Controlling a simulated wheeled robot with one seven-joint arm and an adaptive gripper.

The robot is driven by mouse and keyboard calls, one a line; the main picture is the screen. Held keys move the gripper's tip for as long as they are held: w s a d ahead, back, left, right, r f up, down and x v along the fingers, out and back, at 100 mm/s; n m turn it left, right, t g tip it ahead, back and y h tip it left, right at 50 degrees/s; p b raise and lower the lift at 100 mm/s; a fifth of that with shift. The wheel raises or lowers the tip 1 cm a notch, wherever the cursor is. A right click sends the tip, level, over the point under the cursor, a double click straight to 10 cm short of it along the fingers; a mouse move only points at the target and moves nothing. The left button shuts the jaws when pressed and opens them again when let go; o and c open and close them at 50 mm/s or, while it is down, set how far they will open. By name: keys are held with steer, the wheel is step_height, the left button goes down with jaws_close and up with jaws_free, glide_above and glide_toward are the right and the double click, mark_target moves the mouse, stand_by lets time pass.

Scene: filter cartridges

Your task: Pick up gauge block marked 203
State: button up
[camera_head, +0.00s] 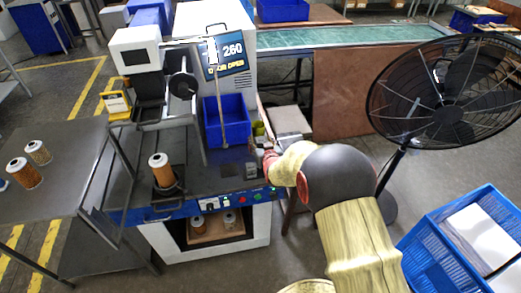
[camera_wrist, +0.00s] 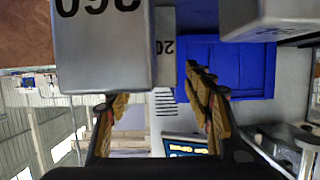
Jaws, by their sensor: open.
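In the wrist view a large pale grey metal block (camera_wrist: 105,55) with dark digits like 360, cut by the top edge, is close at the upper left and hides the left fingertip. Just right of it a narrower grey block (camera_wrist: 166,22) shows a turned "20"; its remaining marking is hidden, so I cannot confirm 203. My gripper (camera_wrist: 160,92) is open, with its fingers spread and nothing visibly held; the narrower block lies ahead between them. In the head view my gripper (camera_head: 268,160) is mostly hidden by my arm, by the bench's right end.
Another grey block (camera_wrist: 265,22) is at the upper right. A blue bin (camera_wrist: 240,65) lies beyond the right finger; it also shows on the bench (camera_head: 226,120). A display stand (camera_head: 222,70) rises behind it. A fan (camera_head: 450,95) stands to the right.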

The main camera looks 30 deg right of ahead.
steer(key=shift+w+d+f, duration=0.15)
steer(key=shift+w, duration=0.4)
steer(key=shift+c, duration=0.4)
jaws_close()
